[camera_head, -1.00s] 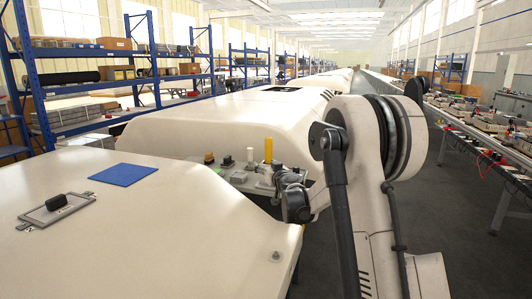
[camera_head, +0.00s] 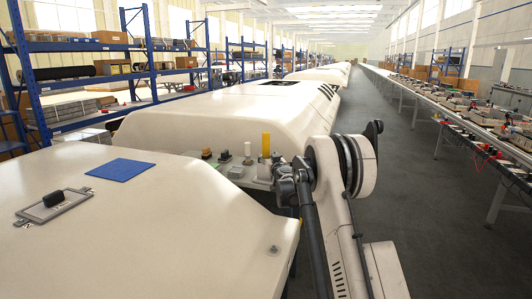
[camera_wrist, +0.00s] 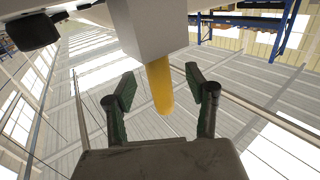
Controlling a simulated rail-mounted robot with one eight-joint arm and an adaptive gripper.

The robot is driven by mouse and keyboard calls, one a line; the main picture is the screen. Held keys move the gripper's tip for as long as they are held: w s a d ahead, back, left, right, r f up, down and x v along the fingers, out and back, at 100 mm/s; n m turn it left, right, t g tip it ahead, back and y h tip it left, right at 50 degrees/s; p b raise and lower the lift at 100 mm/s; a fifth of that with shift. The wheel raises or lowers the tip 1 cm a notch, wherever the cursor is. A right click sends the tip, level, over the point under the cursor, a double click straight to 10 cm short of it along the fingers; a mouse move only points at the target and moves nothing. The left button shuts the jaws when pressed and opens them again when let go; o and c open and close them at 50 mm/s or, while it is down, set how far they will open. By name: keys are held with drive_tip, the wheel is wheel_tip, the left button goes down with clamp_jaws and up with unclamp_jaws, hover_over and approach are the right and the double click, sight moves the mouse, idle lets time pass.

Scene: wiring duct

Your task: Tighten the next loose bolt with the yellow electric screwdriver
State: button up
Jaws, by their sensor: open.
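The yellow electric screwdriver (camera_head: 266,145) stands upright among the items beside the white ducts. In the wrist view its yellow body (camera_wrist: 160,86) sticks out from a pale block (camera_wrist: 150,25) and lies between my fingers. My gripper (camera_wrist: 160,76) is open, with one dark green finger pad on each side of the screwdriver and a gap to both. In the head view my gripper (camera_head: 281,172) is small and partly hidden by my arm, close to the screwdriver. A small round fitting (camera_head: 274,249) sits on the near duct; I cannot tell whether it is a loose bolt.
Small items (camera_head: 223,156) stand left of the screwdriver. Blue shelving (camera_head: 150,60) lines the left; a long bench (camera_head: 470,110) runs right. The floor (camera_head: 420,210) between is clear.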

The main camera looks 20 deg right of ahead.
sight(267, 152)
drive_tip(key=shift+w+d+r+b, duration=0.1)
drive_tip(key=shift+w+d+b, duration=0.1)
drive_tip(key=shift+w, duration=0.65)
drive_tip(key=shift+w+d+r+b, duration=0.15)
drive_tip(key=shift+w+d, duration=0.1)
drive_tip(key=shift+w, duration=0.65)
drive_tip(key=shift+w+d+r+b, duration=0.1)
drive_tip(key=shift+w+d+b, duration=0.1)
drive_tip(key=shift+w, duration=0.65)
clamp_jaws()
